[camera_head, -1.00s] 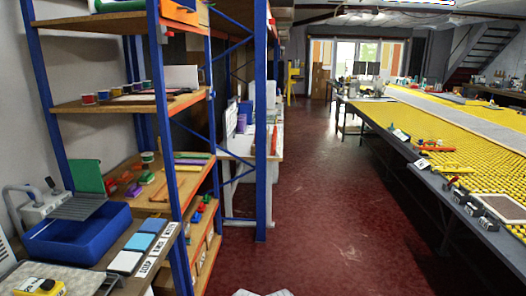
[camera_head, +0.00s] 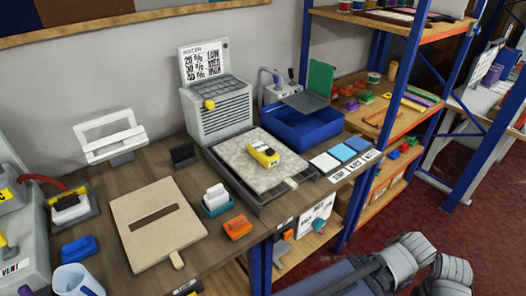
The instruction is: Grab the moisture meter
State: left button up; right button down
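The moisture meter appears to be the small yellow device (camera_head: 264,154) with a dark and white face. It lies on a pale beige fabric piece (camera_head: 238,163) on a dark flat tray (camera_head: 257,197) with a wooden handle, on the left workbench. Nothing touches it from above. Grey links of my arm show at the bottom right, well away from the device. I see no fingertips of either gripper.
The workbench (camera_head: 140,271) also holds a blue bin (camera_head: 304,131), a grey vented unit (camera_head: 218,112), a wooden board (camera_head: 190,243), an orange block (camera_head: 238,227) and a teal holder (camera_head: 216,206). A blue-framed shelf (camera_head: 402,80) stands to the right. Red floor (camera_head: 490,200) is open at right.

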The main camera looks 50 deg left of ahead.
aim_at(256, 148)
jog(key=u, duration=1.6)
jog(key=i, duration=0.4)
